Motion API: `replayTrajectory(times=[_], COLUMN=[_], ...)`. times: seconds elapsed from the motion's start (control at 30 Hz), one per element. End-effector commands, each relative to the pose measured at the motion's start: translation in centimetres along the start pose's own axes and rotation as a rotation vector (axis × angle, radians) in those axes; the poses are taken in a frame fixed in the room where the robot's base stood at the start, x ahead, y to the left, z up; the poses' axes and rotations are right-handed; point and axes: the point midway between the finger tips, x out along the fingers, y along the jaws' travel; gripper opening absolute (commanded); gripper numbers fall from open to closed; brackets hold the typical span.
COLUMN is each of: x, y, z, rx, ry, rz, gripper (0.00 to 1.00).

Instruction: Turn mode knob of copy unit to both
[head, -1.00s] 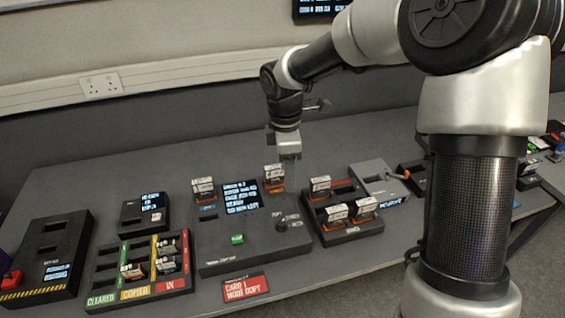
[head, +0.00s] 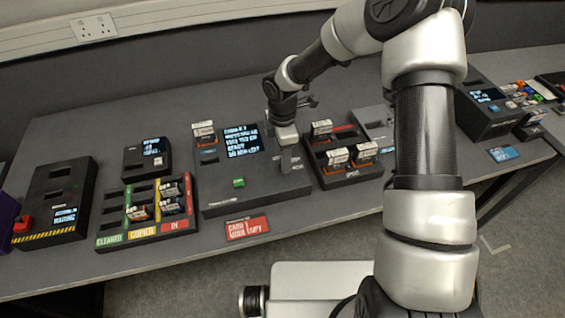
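The copy unit (head: 217,200) is the dark grey box in the middle of the table, with a lit text screen (head: 240,141) and a green button (head: 238,182). My gripper (head: 290,167) points down at the right part of its top, over the place where the mode knob sits. The knob is hidden behind the gripper, so I cannot see its setting or whether the fingers touch it. The fingers are too small to tell open from shut.
A card rack (head: 350,180) stands just right of the unit. A sorting tray (head: 103,221) with green, yellow and red columns is at its left. A red label plate (head: 247,228) lies in front. A box with a red button (head: 54,212) is far left.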

Motion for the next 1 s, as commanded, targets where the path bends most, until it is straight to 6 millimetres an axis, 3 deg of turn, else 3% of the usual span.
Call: replayTrajectory(times=[0.2,0.6,0.83,1.0], x=[2.8,3.5,3.5,3.5], y=[0.0,0.0,0.0,0.0], z=[0.0,0.0,0.0,0.0], rx=[0.001,0.0,0.001,0.006], ry=[0.0,0.0,0.0,0.0], rz=[-0.001,0.001,0.001,0.001], gripper=[0.47,0.47,0.08,0.06])
